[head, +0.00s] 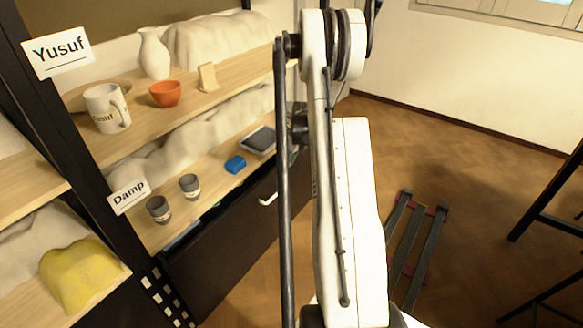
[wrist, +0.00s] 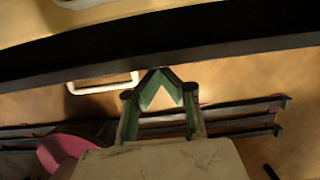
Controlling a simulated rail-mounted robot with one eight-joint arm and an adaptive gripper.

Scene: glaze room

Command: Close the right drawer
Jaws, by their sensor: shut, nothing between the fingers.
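The dark drawer front (head: 225,250) sits under the lower shelf in the head view, with a white handle (head: 268,199). A narrow gap above its left part shows something pale blue inside, so it stands at least partly open. In the wrist view a black band (wrist: 220,50), apparently the drawer's front, crosses the picture, with the white handle (wrist: 103,83) below it. My gripper (wrist: 160,73) is shut and empty, its fingertips at the band's lower edge, right of the handle. I cannot tell whether they touch. In the head view my arm hides the drawer's right end.
The upper shelf holds a mug (head: 106,108), an orange bowl (head: 165,94) and a white vase (head: 154,54). A slatted rack (head: 415,245) lies on the floor at right.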

